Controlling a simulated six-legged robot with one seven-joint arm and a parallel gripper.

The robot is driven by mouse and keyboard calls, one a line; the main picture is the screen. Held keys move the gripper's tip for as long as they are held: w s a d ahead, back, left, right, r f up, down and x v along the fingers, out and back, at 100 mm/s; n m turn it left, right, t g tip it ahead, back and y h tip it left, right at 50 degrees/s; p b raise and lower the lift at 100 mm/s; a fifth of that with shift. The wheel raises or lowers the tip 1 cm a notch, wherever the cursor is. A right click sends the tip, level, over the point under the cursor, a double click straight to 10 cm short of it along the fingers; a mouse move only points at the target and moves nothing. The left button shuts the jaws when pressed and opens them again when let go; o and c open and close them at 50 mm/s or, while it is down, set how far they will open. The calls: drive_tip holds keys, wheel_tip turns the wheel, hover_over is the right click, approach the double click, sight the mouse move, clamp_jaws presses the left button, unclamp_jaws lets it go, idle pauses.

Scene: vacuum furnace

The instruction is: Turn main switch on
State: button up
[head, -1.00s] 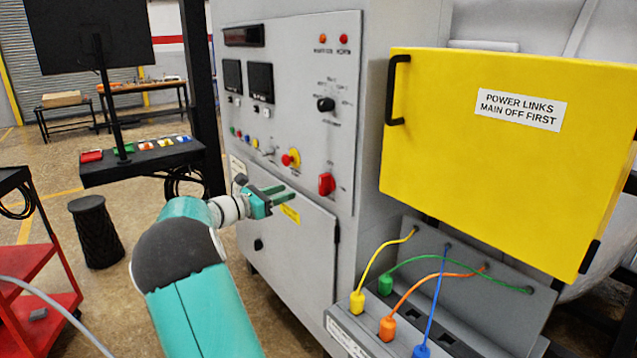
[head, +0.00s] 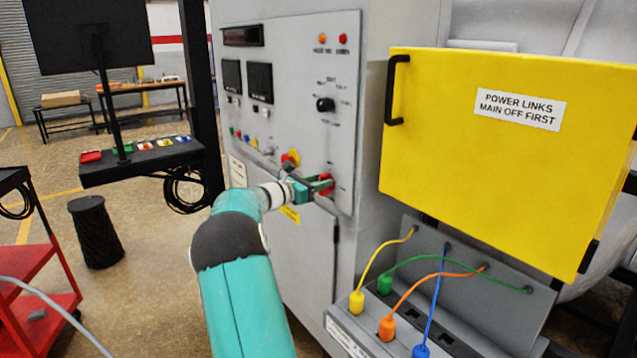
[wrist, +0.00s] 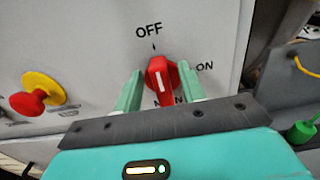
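The red main switch (wrist: 161,76) is on the grey panel, and its white line points up toward the OFF label (wrist: 149,31). The ON label (wrist: 205,66) is to its right. My gripper (wrist: 160,70) is open, with one teal finger on each side of the switch. I cannot tell whether either finger touches it. In the head view, my gripper (head: 322,182) is at the switch (head: 327,187), which is partly hidden by the fingers.
A red emergency button (wrist: 28,103) on a yellow base is left of the switch. A yellow cover (head: 490,180) with a black handle stands out on the right. Coloured cables (head: 436,290) plug in below it. A black rotary knob (head: 325,104) is above the switch.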

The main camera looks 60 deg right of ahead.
clamp_jaws()
drive_tip(key=shift+m, duration=0.3)
drive_tip(key=m, duration=0.5)
drive_tip(key=s+f+m, duration=0.1)
drive_tip(key=m, duration=1.1)
drive_tip(key=shift+s+a+f, duration=0.2)
drive_tip(key=shift+a+f, duration=0.15)
drive_tip(key=shift+a, duration=0.05)
drive_tip(key=shift+m, duration=0.3)
